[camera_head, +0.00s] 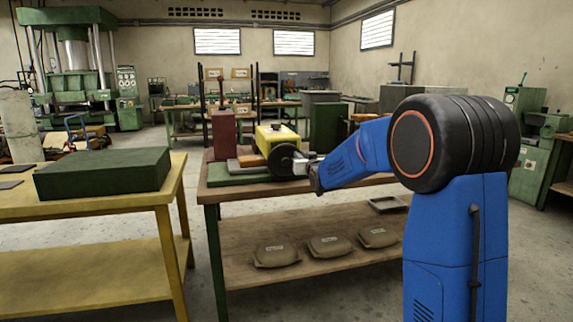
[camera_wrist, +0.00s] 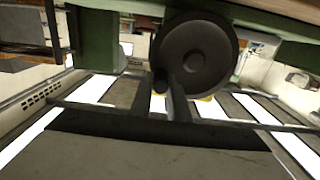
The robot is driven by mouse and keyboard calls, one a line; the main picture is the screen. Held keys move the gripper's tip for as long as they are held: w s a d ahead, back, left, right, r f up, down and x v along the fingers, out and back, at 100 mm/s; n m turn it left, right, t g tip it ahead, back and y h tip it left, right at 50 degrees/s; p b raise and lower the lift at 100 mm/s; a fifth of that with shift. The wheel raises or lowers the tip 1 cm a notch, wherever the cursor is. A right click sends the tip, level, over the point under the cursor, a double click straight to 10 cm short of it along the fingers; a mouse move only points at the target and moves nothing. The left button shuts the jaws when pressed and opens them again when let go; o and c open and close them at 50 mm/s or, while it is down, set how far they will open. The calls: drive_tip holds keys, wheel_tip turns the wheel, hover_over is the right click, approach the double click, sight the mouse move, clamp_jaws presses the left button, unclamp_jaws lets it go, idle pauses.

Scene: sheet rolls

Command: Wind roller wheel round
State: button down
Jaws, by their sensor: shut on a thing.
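The roller wheel (camera_head: 282,160) is a dark round disc on the right side of a small machine with a yellow block (camera_head: 275,137) and a green base (camera_head: 236,178). The machine stands on the brown workbench. My gripper (camera_head: 309,168) reaches in from the right, beside the wheel. In the wrist view the wheel (camera_wrist: 194,54) shows its flat face. My gripper (camera_wrist: 171,92) is shut at the wheel's lower left edge, apparently on its crank handle (camera_wrist: 159,80). The fingers hide most of the handle.
The brown workbench (camera_head: 233,198) has a lower shelf (camera_head: 310,278) with several tan packs. A dark red block (camera_head: 224,136) stands behind the machine, and a green box (camera_head: 324,127) stands behind my gripper. A yellow table (camera_head: 90,206) at left carries a long green box (camera_head: 104,172).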

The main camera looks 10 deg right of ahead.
sight(288, 149)
drive_tip(key=shift+a+r, duration=0.25)
drive_tip(key=shift+a, duration=0.5)
drive_tip(key=shift+a+r, duration=0.25)
drive_tip(key=shift+a, duration=0.45)
drive_tip(key=shift+w+a+r, duration=0.1)
drive_tip(key=shift+a+r, duration=0.45)
drive_tip(key=shift+a, duration=0.35)
drive_tip(key=shift+r, duration=0.1)
drive_tip(key=c, duration=0.6)
unclamp_jaws()
drive_tip(key=shift+d, duration=0.1)
drive_tip(key=shift+o, duration=0.2)
drive_tip(key=s, duration=0.9)
